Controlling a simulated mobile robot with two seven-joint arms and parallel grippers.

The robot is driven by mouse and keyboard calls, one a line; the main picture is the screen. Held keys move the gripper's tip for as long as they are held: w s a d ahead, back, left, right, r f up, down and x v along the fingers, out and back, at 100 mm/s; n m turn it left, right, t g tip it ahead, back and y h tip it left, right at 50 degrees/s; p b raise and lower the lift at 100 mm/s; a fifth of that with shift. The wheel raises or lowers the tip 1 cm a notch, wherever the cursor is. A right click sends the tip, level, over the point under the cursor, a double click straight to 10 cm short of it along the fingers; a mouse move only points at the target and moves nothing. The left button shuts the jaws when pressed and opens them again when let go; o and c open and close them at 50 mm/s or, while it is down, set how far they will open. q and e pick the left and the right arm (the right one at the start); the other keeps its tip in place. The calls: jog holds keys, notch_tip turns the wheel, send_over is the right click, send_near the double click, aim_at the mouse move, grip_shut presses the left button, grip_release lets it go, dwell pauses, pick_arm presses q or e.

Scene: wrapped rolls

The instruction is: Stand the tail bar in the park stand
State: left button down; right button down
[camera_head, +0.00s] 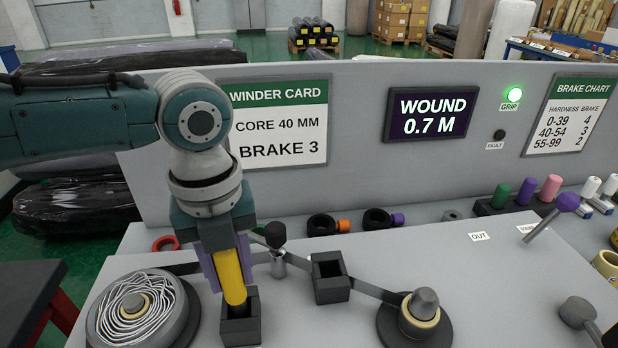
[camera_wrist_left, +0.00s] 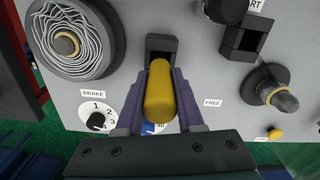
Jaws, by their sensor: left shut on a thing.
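The yellow bar, which I take for the tail bar (camera_head: 231,278), is held nearly upright, leaning slightly, between the purple fingers of my left gripper (camera_head: 228,266). It also shows in the left wrist view (camera_wrist_left: 160,95), with the gripper shut around it. Its lower end is at the mouth of a dark square holder (camera_head: 240,331), also in the wrist view (camera_wrist_left: 161,43); I cannot tell how far inside it is. A second dark square holder (camera_head: 332,291) stands to the right, and it looks empty. I cannot read which one is the park stand. My right gripper is not in view.
A wound reel (camera_head: 187,325) sits left of the bar, and a grey-topped spindle (camera_head: 424,301) to the right. A dark strip runs between them behind the near holder. A purple-knobbed lever (camera_head: 541,225) stands at right. The screen (camera_head: 431,113) reads WOUND 0.7 M; the GRIP lamp is green.

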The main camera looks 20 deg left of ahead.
pick_arm(q)
jog(key=shift+f+b, duration=0.3)
jog(key=shift+f, duration=0.2)
jog(key=shift+c, duration=2.2)
grip_release()
jog(key=shift+r, duration=0.1)
notch_tip(320, 180, up, 10)
jog(key=shift+f, duration=0.1)
